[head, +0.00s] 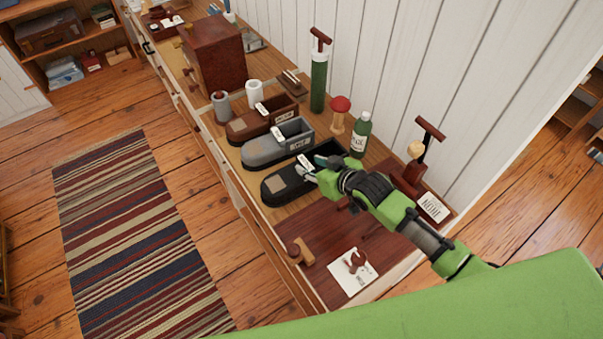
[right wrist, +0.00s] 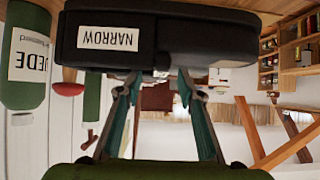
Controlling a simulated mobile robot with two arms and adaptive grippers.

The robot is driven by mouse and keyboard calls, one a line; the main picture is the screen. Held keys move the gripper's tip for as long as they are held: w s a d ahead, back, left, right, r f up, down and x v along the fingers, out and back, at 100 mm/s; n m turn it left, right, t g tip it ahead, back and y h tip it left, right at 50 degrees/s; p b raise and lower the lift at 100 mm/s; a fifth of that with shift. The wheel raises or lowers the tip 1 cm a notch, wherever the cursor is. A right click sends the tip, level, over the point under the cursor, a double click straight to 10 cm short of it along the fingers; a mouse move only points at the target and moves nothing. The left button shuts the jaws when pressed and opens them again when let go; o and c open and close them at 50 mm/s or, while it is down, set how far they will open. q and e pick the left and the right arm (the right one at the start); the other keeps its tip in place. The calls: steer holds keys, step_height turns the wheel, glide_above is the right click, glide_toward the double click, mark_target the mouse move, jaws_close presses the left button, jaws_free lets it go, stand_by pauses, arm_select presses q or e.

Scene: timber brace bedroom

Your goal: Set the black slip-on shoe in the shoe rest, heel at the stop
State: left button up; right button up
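The black slip-on shoe (head: 285,184) lies on the long wooden bench top, the nearest of a row of three shoes, with a tan patch on its toe. My right gripper (head: 316,174) is at its side, near the opening, and hides part of it. In the right wrist view the shoe (right wrist: 200,38), with a NARROW label, fills the top. The fingers of my right gripper (right wrist: 160,78) are apart, with tips at the shoe's edge; I cannot tell whether they touch it. A dark red-brown board (head: 335,232) with a wooden block (head: 300,252) may be the shoe rest. My left gripper is not in view.
A grey shoe (head: 270,150) and a brown shoe (head: 255,124) lie beyond the black one. A green bottle (head: 361,135), a red-topped wooden piece (head: 339,113) and a T-handled stand (head: 412,165) stand along the wall side. A white card (head: 352,277) lies near the front.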

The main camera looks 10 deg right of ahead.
steer(key=shift+w+a+f, duration=0.25)
steer(key=shift+w+f, duration=0.1)
steer(key=shift+w, duration=0.15)
jaws_close()
steer(key=shift+r, duration=0.1)
